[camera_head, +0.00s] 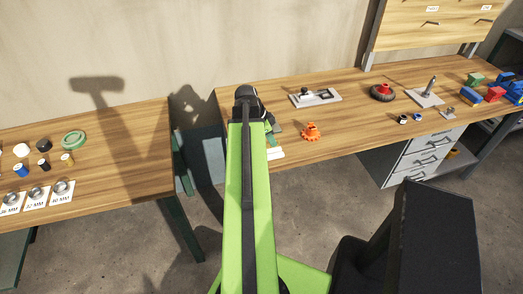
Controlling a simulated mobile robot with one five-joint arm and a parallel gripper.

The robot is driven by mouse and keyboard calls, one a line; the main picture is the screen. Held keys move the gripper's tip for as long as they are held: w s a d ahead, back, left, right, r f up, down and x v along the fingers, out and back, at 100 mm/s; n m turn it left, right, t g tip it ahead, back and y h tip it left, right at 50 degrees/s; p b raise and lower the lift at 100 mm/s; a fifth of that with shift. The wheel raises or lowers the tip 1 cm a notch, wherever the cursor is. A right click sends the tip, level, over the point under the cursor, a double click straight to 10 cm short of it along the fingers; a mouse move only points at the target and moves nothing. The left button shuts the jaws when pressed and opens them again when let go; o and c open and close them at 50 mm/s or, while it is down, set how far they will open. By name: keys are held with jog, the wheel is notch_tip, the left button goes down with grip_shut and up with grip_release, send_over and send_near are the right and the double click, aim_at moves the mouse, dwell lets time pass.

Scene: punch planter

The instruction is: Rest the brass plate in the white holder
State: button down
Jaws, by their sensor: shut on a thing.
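My green arm reaches up the middle of the view, and its black end lies over the left end of the right-hand bench. My gripper's fingers are hidden behind the arm, and so is anything in them. I cannot make out the brass plate. A small white piece (276,154) lies at the bench's front edge, just right of my arm and partly covered by it. I cannot tell whether it is the white holder.
An orange knobbed part (311,131) stands right of my arm on the right bench (350,128). Behind it are a grey fixture (315,97) and a red-rimmed wheel (382,92). A post on a plate (427,93) stands farther right. The left bench (120,150) holds rings and small cylinders.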

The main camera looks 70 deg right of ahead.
aim_at(271, 147)
jog(key=shift+s, duration=0.1)
notch_tip(271, 147, down, 4)
jog(key=b, duration=0.4)
jog(key=shift+a+r, duration=0.1)
jog(key=shift+r, duration=0.05)
jog(key=c, duration=2)
grip_release()
jog(key=shift+f, duration=0.2)
jog(key=o, duration=0.5)
jog(key=shift+c, duration=0.2)
